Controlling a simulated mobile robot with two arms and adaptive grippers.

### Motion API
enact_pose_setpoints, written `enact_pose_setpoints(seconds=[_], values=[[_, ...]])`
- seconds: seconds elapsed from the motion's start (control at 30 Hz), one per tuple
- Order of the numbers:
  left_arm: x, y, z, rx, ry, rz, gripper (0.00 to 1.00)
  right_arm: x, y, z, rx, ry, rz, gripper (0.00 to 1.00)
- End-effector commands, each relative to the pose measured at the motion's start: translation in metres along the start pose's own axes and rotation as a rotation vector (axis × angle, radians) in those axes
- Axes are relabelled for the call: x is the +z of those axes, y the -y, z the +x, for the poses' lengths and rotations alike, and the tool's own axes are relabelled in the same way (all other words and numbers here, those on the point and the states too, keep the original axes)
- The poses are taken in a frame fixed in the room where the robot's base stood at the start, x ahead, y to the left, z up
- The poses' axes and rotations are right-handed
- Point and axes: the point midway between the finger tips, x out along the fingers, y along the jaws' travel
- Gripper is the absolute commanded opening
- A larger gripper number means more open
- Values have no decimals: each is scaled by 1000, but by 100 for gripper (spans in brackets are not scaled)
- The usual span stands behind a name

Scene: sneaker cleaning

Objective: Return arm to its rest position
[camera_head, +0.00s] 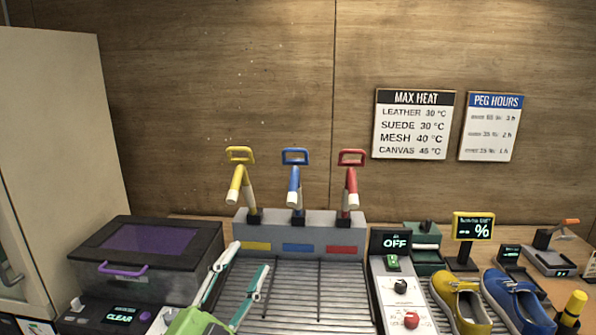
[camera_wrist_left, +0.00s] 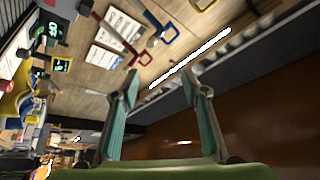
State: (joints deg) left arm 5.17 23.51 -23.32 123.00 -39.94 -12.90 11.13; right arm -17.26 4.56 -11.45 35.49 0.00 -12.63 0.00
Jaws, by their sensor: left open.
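My left gripper (camera_head: 250,257) comes in at the bottom of the head view, with a green body and two teal-lined fingers. It is open, with nothing between the fingers, and hangs over the left part of the ribbed grey surface. In the left wrist view my left gripper (camera_wrist_left: 160,84) also shows its fingers spread and empty. My right gripper is not in view.
Behind stands a grey block (camera_head: 305,232) with yellow, blue and red handles. A dark lidded box (camera_head: 150,285) with a purple handle is at the left. A yellow shoe (camera_head: 466,311), a blue shoe (camera_head: 522,305) and a control panel (camera_head: 391,270) reading OFF are at the right.

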Motion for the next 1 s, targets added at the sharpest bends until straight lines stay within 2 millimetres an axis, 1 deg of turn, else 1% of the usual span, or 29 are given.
enact_pose_setpoints(seconds=[0.03, 0.07, 0.1, 0.17, 0.2, 0.27, 0.3, 0.37, 0.4, 0.47, 0.5, 0.57, 0.6, 0.67, 0.7, 0.77, 0.8, 0.87, 1.0], values=[[28, -4, -15, -10, 126, -75, 41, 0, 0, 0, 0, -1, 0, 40], [45, -6, -26, -14, 205, -116, 41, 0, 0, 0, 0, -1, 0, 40], [67, -12, -42, -13, 309, -172, 41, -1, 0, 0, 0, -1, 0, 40], [99, -25, -71, -2, 468, -250, 41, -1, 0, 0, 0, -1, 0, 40], [118, -36, -93, 11, 572, -301, 41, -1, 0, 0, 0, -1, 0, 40], [140, -54, -128, 41, 724, -371, 41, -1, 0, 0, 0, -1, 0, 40], [152, -67, -154, 65, 822, -415, 41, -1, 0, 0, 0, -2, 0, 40], [164, -87, -192, 108, 958, -474, 41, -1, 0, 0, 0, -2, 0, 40], [168, -100, -218, 139, 1041, -511, 41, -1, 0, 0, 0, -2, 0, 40], [170, -117, -252, 186, 1151, -558, 41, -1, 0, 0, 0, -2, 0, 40], [170, -126, -273, 217, 1214, -585, 41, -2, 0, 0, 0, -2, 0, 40], [166, -139, -301, 261, 1299, -621, 41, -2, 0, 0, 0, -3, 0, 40], [163, -147, -319, 291, 1350, -644, 41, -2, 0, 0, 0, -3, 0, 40], [157, -156, -343, 334, 1421, -671, 41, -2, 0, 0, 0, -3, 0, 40], [152, -162, -358, 361, 1462, -689, 41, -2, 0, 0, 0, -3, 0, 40], [143, -169, -379, 403, 1522, -715, 41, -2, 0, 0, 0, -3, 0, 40], [137, -174, -394, 431, 1562, -731, 41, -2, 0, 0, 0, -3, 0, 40], [127, -180, -413, 474, 1615, -754, 41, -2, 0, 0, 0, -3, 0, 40], [152, -207, -418, 487, 1631, -750, 41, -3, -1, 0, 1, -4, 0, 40]])
